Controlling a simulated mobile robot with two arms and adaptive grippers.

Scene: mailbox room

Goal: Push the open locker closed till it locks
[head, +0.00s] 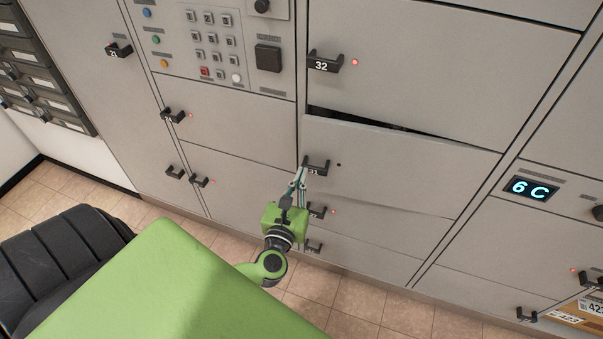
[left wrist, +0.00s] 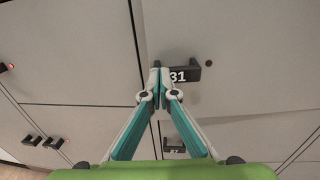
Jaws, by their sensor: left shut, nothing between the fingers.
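The open locker door (head: 400,168) is number 31, a grey panel below locker 32. It stands slightly ajar, with a dark wedge-shaped gap along its top edge. Its black handle (head: 319,167) is at the door's left side, and the small light beside it is dark. In the left wrist view the handle (left wrist: 187,75) shows just right of my fingertips. My left gripper (head: 302,172) is shut and empty, its tips at the left end of the handle; I cannot tell if they touch. The tips also show in the left wrist view (left wrist: 158,72). My right gripper is not in view.
Locker 32 (head: 420,65) above is flush, with a red light. More closed lockers lie below and left. A keypad panel (head: 212,45) is at upper left, a "6C" display (head: 531,188) at right. A cardboard parcel (head: 580,318) shows at lower right.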

